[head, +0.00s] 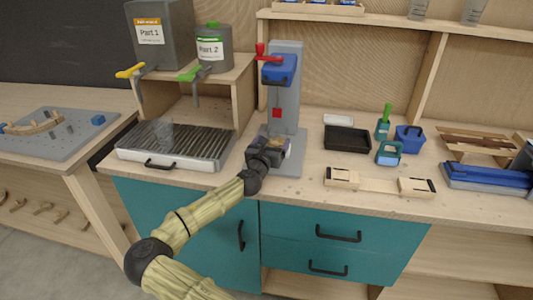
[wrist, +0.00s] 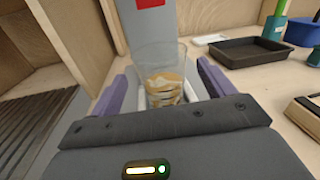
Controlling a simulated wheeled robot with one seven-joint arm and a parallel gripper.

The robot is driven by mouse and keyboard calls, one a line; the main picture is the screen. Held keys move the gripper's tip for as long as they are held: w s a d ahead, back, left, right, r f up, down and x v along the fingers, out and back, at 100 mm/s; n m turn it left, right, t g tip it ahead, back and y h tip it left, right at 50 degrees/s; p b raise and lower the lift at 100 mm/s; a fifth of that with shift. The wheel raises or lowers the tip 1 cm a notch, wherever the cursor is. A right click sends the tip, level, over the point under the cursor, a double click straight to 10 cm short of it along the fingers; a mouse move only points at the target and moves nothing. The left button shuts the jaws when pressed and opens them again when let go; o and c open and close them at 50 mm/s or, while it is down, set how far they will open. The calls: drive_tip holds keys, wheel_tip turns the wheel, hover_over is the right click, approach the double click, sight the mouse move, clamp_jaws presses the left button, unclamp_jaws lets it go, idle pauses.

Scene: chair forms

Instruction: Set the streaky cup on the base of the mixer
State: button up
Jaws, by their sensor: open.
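The streaky cup (wrist: 164,82) is clear, with brown and white streaks in its lower part. In the wrist view it stands upright in front of the mixer's grey column (wrist: 150,25), apparently on the mixer's base; its bottom is hidden by my gripper. The mixer (head: 286,90) has a blue head with a red lever, and its grey base (head: 292,165) shows in the head view. My gripper (wrist: 163,80) is open, with a purple finger on each side of the cup. In the head view my gripper (head: 268,150) is low over the base and mostly hides the cup.
A ribbed drip tray (head: 175,143) lies left of the mixer, below two dispensers labelled Part 1 (head: 160,35) and Part 2 (head: 213,50). A black tray (head: 347,139), a blue bucket (head: 409,138) and a wooden form (head: 380,184) are on the right.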

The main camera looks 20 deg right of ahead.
drive_tip(key=v, duration=0.5)
drive_tip(key=shift+s+a, duration=0.15)
drive_tip(key=shift+s, duration=0.25)
drive_tip(key=shift+s+a, duration=0.2)
drive_tip(key=shift+a, duration=0.25)
drive_tip(key=shift+d, duration=0.2)
idle(0.4)
